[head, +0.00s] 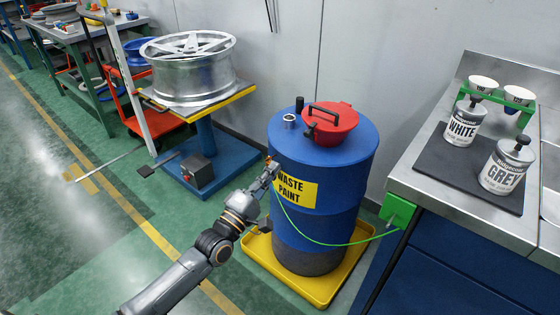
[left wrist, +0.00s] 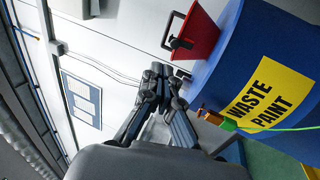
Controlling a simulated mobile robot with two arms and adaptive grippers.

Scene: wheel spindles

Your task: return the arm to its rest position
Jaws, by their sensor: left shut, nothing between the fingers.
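My left arm comes in from the bottom left of the head view. Its gripper (head: 270,170) is shut and empty, in front of the blue waste paint drum (head: 330,222) beside its yellow label. The closed gripper also shows in the left wrist view (left wrist: 160,72), with the drum (left wrist: 228,80) to its right. From these views I cannot tell whether the fingertips touch the drum. My right gripper is not in view.
The drum has a red lid (head: 332,118) and stands in a yellow tray (head: 258,262). A green cable runs from it to a green clamp (head: 398,210) on the right bench (head: 420,160), which holds paint cans. A wheel (head: 190,70) sits on a stand at left. Open floor lies left.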

